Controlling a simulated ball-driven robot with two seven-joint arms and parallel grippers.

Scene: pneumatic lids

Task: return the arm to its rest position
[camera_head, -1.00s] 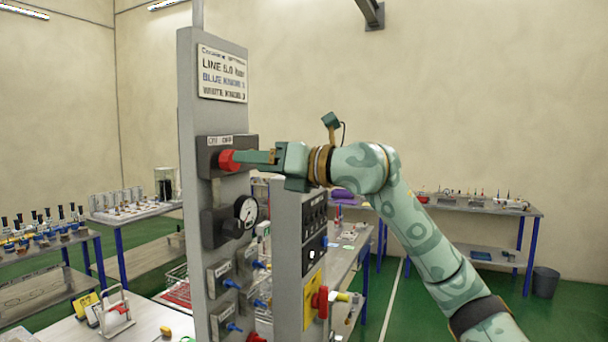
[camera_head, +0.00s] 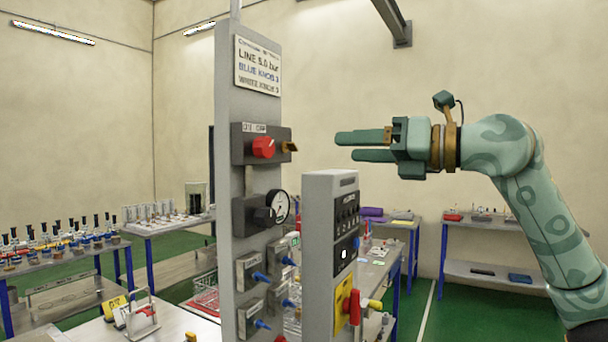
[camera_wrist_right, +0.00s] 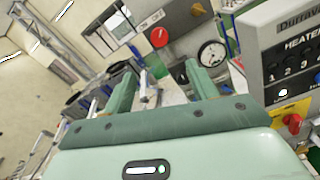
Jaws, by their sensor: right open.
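My right gripper (camera_head: 362,146) is open and empty in the head view. It hangs in free air to the right of the grey panel post (camera_head: 229,130), with its two fingers pointing left. A clear gap separates the fingertips from the red knob (camera_head: 263,147) on the panel. In the right wrist view my open fingers (camera_wrist_right: 163,85) show nothing between them that they touch, and the red knob (camera_wrist_right: 159,38) is beyond them. My left gripper is in neither view.
A grey heater box (camera_head: 318,230) with a red valve handle (camera_head: 354,307) stands below my right gripper. A gauge (camera_head: 278,206) and several blue knobs are on the post. The air by the back wall is free.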

